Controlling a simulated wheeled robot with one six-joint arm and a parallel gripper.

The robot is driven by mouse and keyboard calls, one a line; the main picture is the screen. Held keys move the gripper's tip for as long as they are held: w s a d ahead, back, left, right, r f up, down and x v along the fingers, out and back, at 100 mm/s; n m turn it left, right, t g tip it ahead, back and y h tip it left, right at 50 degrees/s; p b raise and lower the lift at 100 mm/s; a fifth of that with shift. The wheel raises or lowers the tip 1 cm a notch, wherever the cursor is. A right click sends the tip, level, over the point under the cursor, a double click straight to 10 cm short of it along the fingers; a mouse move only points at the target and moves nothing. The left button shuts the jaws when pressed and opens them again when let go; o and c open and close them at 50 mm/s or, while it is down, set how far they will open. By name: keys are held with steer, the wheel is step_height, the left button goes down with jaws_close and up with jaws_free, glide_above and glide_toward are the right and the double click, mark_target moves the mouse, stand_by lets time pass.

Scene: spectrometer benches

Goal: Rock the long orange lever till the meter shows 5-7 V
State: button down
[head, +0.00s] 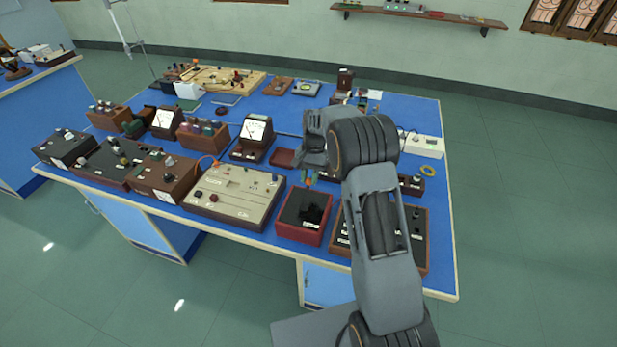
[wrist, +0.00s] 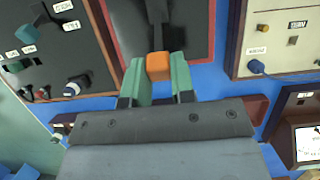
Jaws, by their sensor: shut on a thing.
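The lever shows in the wrist view as a black arm ending in an orange block (wrist: 158,67). My gripper (wrist: 160,80) is shut on that block, with one green fingertip on each side. In the head view my gripper (head: 309,178) is just behind the red-edged box (head: 303,231) with a black top, which bears the lever. My arm partly hides the area to its right. A dark meter with a white dial (head: 256,130) stands behind and left of the box. Part of a dial (wrist: 309,143) shows in the wrist view. The readings are too small to tell.
A beige panel (head: 232,196) with knobs stands directly left of the red-edged box. A dark box with knobs (head: 417,230) is close on its right, partly behind my arm. Another meter (head: 165,121) stands farther left. A small red-brown tray (head: 282,158) lies behind.

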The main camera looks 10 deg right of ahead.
steer(key=shift+w, duration=0.15)
steer(key=c, duration=1)
jaws_free()
steer(key=shift+o, duration=0.2)
steer(key=v, duration=1.3)
steer(key=shift+r+b, duration=0.35)
steer(key=shift+b, duration=0.1)
steer(key=shift+w, duration=0.1)
